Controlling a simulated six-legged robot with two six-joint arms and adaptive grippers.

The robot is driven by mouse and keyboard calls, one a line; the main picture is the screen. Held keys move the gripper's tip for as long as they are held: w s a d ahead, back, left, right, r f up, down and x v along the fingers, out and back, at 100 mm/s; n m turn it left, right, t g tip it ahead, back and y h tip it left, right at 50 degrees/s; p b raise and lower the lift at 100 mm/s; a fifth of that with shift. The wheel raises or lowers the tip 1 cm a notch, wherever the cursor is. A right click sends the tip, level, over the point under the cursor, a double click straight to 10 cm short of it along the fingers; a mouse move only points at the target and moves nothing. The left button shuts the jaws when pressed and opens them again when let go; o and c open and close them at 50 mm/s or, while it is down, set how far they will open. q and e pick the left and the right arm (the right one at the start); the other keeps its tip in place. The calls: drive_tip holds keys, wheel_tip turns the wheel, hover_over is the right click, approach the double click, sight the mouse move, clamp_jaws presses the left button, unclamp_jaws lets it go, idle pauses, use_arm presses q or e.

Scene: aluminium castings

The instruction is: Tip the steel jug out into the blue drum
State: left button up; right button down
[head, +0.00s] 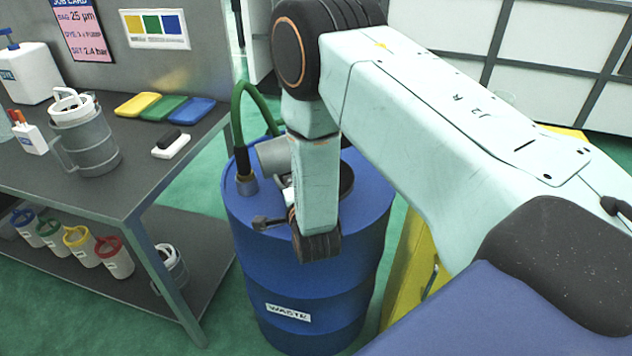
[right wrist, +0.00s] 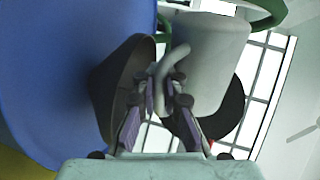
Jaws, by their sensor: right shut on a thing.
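The steel jug (head: 273,156) is tilted well over, above the top of the blue drum (head: 310,250); my arm partly covers it. In the right wrist view the jug (right wrist: 210,45) shows as a grey body with a curved handle, and my right gripper (right wrist: 165,88) is shut on that handle. A dark funnel-like opening (head: 347,178) on the drum top shows behind my arm. The jug's mouth and any liquid are hidden. The drum (right wrist: 60,70) also fills the left of the wrist view. My left gripper is not in view.
A green hose (head: 237,115) rises from the drum top beside the jug. The grey bench (head: 120,190) at left holds another steel jug (head: 92,150), coloured pads and a white bottle (head: 28,72). A yellow cabinet (head: 408,262) stands right of the drum.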

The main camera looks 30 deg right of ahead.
drive_tip(key=shift+f+m, duration=0.1)
drive_tip(key=shift+m, duration=0.3)
idle(0.4)
drive_tip(key=shift+r+m+y, duration=0.4)
drive_tip(key=shift+r+m, duration=0.05)
drive_tip(key=shift+m, duration=0.15)
idle(0.7)
drive_tip(key=shift+d+f+m+t+b, duration=0.1)
drive_tip(key=shift+f+m+t+b, duration=0.05)
drive_tip(key=shift+m+t+b, duration=0.2)
